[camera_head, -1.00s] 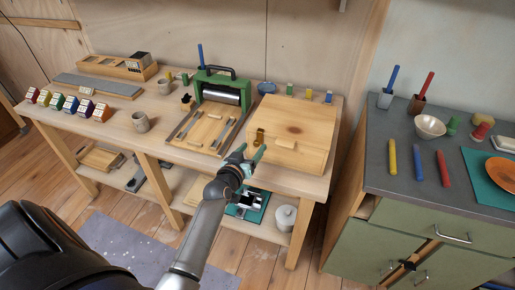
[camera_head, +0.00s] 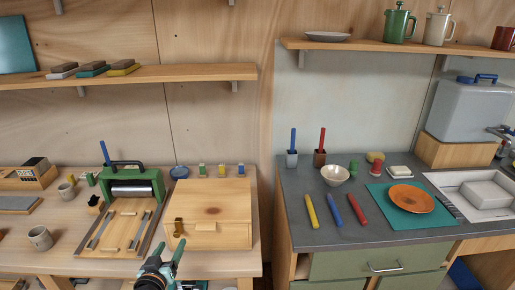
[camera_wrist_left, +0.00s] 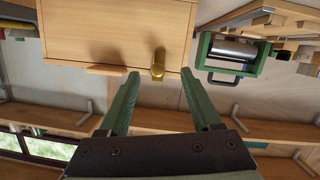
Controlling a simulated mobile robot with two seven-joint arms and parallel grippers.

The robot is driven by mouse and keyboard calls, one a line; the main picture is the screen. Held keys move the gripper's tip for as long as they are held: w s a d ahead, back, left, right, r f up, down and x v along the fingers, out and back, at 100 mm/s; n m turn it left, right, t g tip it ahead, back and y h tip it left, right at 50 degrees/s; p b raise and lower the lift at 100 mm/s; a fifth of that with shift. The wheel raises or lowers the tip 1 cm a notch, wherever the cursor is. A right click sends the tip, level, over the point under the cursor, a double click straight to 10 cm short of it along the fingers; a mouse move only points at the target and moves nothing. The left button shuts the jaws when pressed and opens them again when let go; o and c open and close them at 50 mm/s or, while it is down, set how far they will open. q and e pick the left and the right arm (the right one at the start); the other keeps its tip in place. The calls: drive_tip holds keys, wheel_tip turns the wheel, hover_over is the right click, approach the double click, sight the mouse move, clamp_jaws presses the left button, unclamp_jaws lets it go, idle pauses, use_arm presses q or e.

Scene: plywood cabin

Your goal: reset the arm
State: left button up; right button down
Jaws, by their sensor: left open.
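My left gripper (camera_head: 163,258) is at the bottom of the head view, in front of the workbench's front edge. Its green fingers are spread apart and hold nothing. Just beyond it on the bench is a closed wooden box (camera_head: 212,212) with a brass latch (camera_head: 179,227) on its front. In the left wrist view, the open gripper (camera_wrist_left: 155,80) points toward the box (camera_wrist_left: 108,32), and the brass latch (camera_wrist_left: 158,65) shows between the fingertips. A gap seems to remain, but I cannot tell its size. My right gripper is not in view.
A green roller press (camera_head: 133,187) stands left of the box, with a wooden tray before it. A mug (camera_head: 40,238) is further left. A grey counter (camera_head: 290,221) with markers, a bowl (camera_head: 334,175) and an orange plate (camera_head: 411,199) is on the right. Shelves (camera_head: 150,75) run above.

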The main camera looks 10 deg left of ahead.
sight(176, 236)
use_arm(q)
drive_tip(key=x, duration=0.5)
drive_tip(key=shift+w+r, duration=0.25)
drive_tip(key=shift+w, duration=0.15)
drive_tip(key=shift+f, duration=0.15)
drive_tip(key=s+d+f+m+g+h, duration=0.1)
drive_tip(key=s+d+f, duration=0.3)
drive_tip(key=s, duration=0.6)
drive_tip(key=s+d+f+m+g+h, duration=0.2)
drive_tip(key=s+d+f, duration=0.3)
drive_tip(key=s+d, duration=0.3)
drive_tip(key=s+d+f+m+g+h, duration=0.2)
drive_tip(key=s+d, duration=0.4)
drive_tip(key=s, duration=0.6)
wheel_tip(176, 236, down, 3)
drive_tip(key=shift+r+m+g, duration=0.1)
drive_tip(key=shift+m+g, duration=0.3)
drive_tip(key=shift+m, duration=0.4)
drive_tip(key=shift+d, duration=0.1)
